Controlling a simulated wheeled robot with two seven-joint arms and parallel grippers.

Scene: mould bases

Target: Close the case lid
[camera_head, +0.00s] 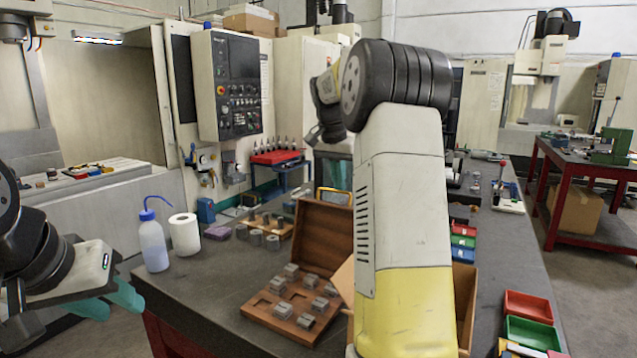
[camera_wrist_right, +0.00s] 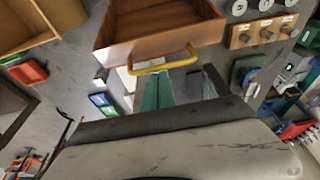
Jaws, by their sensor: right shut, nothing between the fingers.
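The wooden case stands open on the dark bench. Its lid (camera_head: 322,243) is raised, and its base (camera_head: 263,303) holds several grey metal blocks. My right arm hides the case's right side in the head view. The lid (camera_wrist_right: 160,46) also shows in the right wrist view, with a yellow handle (camera_wrist_right: 160,63) on its edge. My right gripper (camera_wrist_right: 160,90) is shut and empty, close to the handle; contact is unclear. In the head view the right gripper (camera_head: 336,172) shows behind the lid, partly hidden. My left gripper (camera_head: 108,303) is open and empty at the left, away from the case.
A blue-capped bottle (camera_head: 152,243) and a white roll (camera_head: 184,234) stand left of the case. A wooden board with metal cylinders (camera_head: 263,237) lies behind it. A red bin (camera_head: 528,306) and a green bin (camera_head: 532,333) are at the right.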

